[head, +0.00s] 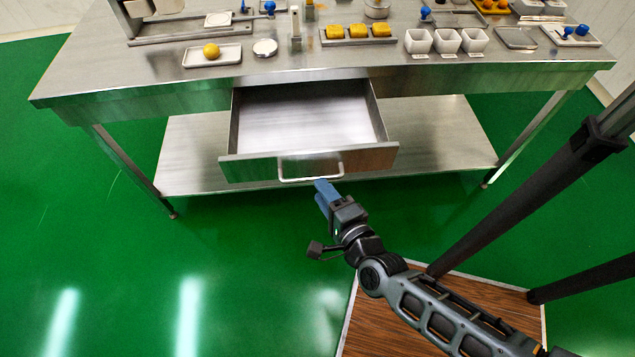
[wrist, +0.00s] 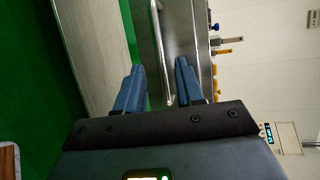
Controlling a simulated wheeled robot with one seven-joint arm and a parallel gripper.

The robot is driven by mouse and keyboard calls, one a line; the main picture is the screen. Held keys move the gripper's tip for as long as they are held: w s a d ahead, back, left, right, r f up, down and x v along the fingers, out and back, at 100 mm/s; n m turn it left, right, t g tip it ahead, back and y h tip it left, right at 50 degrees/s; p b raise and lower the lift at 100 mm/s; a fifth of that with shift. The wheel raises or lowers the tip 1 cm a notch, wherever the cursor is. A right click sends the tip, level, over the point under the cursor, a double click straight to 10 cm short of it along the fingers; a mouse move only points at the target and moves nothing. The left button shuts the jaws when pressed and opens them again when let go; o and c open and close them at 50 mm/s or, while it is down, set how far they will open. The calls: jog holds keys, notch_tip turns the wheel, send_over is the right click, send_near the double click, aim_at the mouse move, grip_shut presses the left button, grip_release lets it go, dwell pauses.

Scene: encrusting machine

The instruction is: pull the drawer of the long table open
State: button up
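The long steel table (head: 150,75) has its drawer (head: 310,120) pulled well out, and its empty inside shows. A pale bar handle (head: 312,172) runs along the drawer front. My gripper (head: 322,188) is just in front of the handle, near its right end. In the wrist view, the two blue fingers of my gripper (wrist: 160,78) stand apart. The handle (wrist: 160,45) shows between and beyond the fingertips, with gaps on both sides. I cannot tell exactly how far it reaches between them.
On the tabletop are a tray with a yellow ball (head: 211,51), yellow blocks (head: 355,31) and white cups (head: 446,41). A lower shelf (head: 440,135) lies under the table. The green floor (head: 130,270) in front and to the left is clear.

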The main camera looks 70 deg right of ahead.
jog(key=v, duration=0.3)
jog(key=shift+s+a, duration=0.2)
jog(key=shift+s, duration=0.05)
dwell(0.4)
jog(key=s+a+r+n+t+y, duration=0.1)
jog(key=s+a+r+n+y, duration=0.1)
jog(key=r+n, duration=0.5)
jog(key=s+a+r+n+t+y, duration=0.1)
jog(key=a+r+n+y, duration=0.4)
jog(key=n, duration=0.6)
jog(key=s+a+r+n+t+y, duration=0.1)
jog(key=s+a+r+n+y, duration=0.2)
jog(key=r+n, duration=0.6)
jog(key=shift+s+a+n+y, duration=0.15)
jog(key=shift+a+n+y, duration=0.25)
jog(key=shift+a+y, duration=0.45)
